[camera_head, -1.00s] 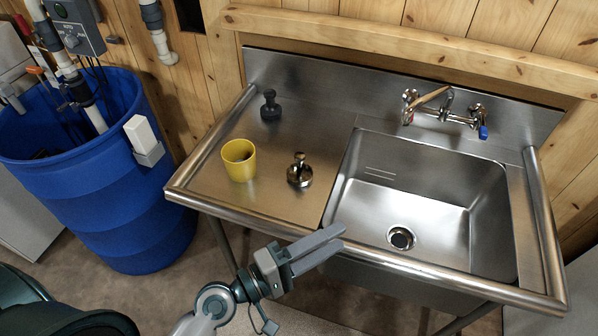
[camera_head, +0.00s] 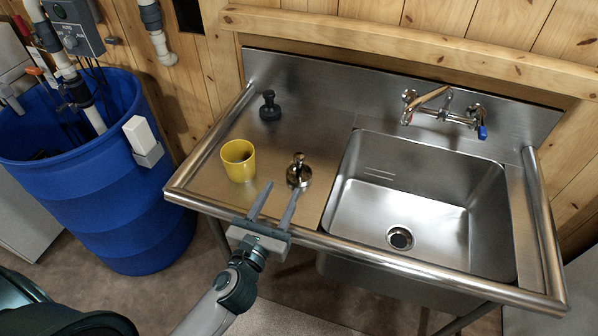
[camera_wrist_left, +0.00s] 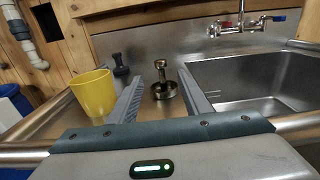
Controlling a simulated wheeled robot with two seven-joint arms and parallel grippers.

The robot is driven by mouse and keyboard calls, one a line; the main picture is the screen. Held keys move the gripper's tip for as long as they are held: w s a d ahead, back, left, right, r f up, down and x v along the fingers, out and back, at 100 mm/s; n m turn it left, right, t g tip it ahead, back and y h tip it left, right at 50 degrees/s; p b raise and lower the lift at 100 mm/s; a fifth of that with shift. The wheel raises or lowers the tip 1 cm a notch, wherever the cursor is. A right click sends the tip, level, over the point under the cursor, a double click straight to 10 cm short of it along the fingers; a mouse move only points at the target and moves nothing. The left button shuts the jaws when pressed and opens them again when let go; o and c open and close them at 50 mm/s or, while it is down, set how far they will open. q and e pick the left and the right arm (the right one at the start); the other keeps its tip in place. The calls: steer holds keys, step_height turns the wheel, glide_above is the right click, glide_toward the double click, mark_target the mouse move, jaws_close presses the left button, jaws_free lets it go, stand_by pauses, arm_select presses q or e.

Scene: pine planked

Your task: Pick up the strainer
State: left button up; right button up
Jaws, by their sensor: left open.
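The strainer (camera_head: 299,172) is a small metal basket with an upright knob. It stands on the steel drainboard, left of the sink basin. In the left wrist view the strainer (camera_wrist_left: 163,86) shows between the fingers, a little beyond them. My left gripper (camera_head: 281,186) is open and empty, above the drainboard's front rim, with its fingers pointing toward the strainer. In the left wrist view its two fingers (camera_wrist_left: 147,84) stand apart on either side of the strainer, not visibly touching it. My right gripper is not in view.
A yellow cup (camera_head: 238,161) stands left of the strainer. A dark stopper-like object (camera_head: 270,106) stands behind. The sink basin (camera_head: 420,190) lies to the right, below the faucet (camera_head: 441,110). A raised steel rail (camera_head: 400,264) runs along the front. A blue barrel (camera_head: 130,190) stands left.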

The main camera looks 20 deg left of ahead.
mark_target(297, 161)
arm_select(q)
steer(key=shift+w+r, duration=0.1)
steer(key=shift+w, duration=0.35)
steer(key=w+p, duration=0.1)
steer(key=w, duration=0.3)
steer(key=w+p, duration=0.1)
steer(key=w, duration=0.4)
steer(key=shift+w+d+p, duration=0.2)
steer(key=shift+w+p, duration=0.05)
steer(key=shift+p, duration=0.1)
steer(key=shift+w, duration=0.6)
steer(key=shift+w, duration=0.1)
steer(key=shift+w+d+p, duration=0.1)
steer(key=shift+w+p, duration=0.45)
steer(key=shift+w, duration=2.25)
jaws_close()
